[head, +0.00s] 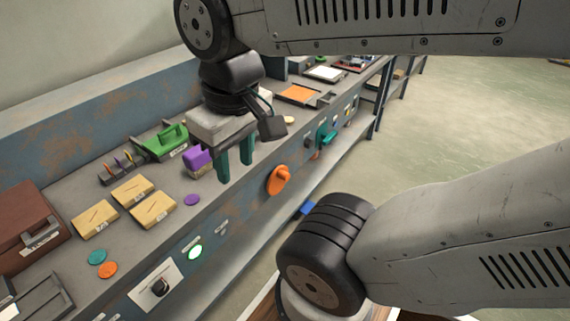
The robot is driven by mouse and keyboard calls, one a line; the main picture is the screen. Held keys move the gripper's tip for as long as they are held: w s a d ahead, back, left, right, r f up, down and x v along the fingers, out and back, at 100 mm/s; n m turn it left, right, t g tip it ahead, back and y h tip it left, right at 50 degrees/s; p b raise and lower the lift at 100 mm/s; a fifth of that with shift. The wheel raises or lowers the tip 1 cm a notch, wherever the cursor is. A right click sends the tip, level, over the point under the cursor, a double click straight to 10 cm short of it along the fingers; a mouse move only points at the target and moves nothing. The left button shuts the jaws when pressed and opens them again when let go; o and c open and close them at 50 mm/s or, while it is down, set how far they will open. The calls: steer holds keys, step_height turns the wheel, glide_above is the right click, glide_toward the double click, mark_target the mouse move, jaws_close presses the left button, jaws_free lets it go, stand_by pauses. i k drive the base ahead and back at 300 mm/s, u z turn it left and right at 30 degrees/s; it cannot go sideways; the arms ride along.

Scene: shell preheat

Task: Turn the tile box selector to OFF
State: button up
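My gripper (236,171) hangs over the bench with its two teal fingers pointing down and apart, nothing between them. Below and right of it, a round orange knob (279,180) sits on the bench's front panel. A black knob (160,287) on a white plate is lower left on the same panel, well away from the gripper. A small dark knob (309,141) and a teal handle-like part (326,134) are further along to the right. The labels are too small to read, so I cannot tell which control is the tile box selector or where it points.
A lit green lamp (195,250) is on the front panel. A purple block (198,158), a green handled item (165,141), tan tiles (152,208), small discs (107,269) and a brown box (28,215) stand on the bench. The floor (470,110) at right is clear.

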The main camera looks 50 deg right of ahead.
mark_target(162, 287)
steer(key=z, duration=0.8)
steer(key=k, duration=1.15)
steer(key=u, duration=0.8)
